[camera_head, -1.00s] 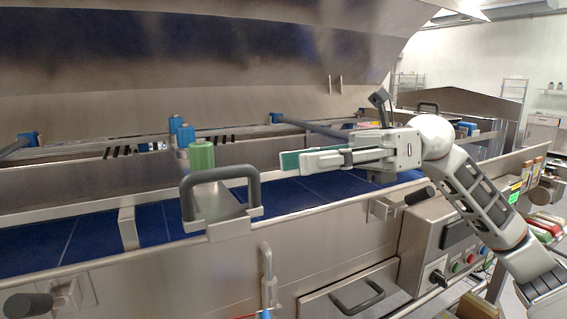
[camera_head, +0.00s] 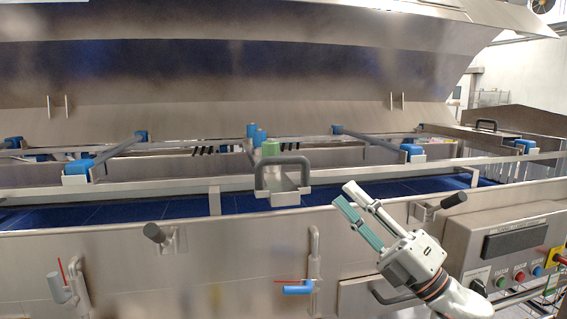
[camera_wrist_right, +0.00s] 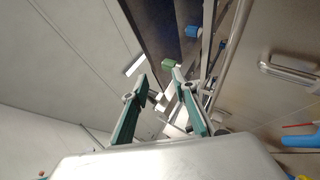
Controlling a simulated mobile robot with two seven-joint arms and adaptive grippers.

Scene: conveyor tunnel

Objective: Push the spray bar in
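The spray bar appears to be the piece with the dark grey U-shaped handle (camera_head: 283,164), at the middle of the tunnel's front rail in the head view. A steel bracket (camera_head: 285,198) carries the handle. My left gripper is not in view.
The blue belt (camera_head: 150,211) runs behind the steel front wall. A side knob (camera_head: 453,200), a blue-handled valve (camera_head: 298,289) and a control panel (camera_head: 510,240) stand out at the front. The raised hood (camera_head: 230,60) hangs above. Space between handle and gripper looks clear.

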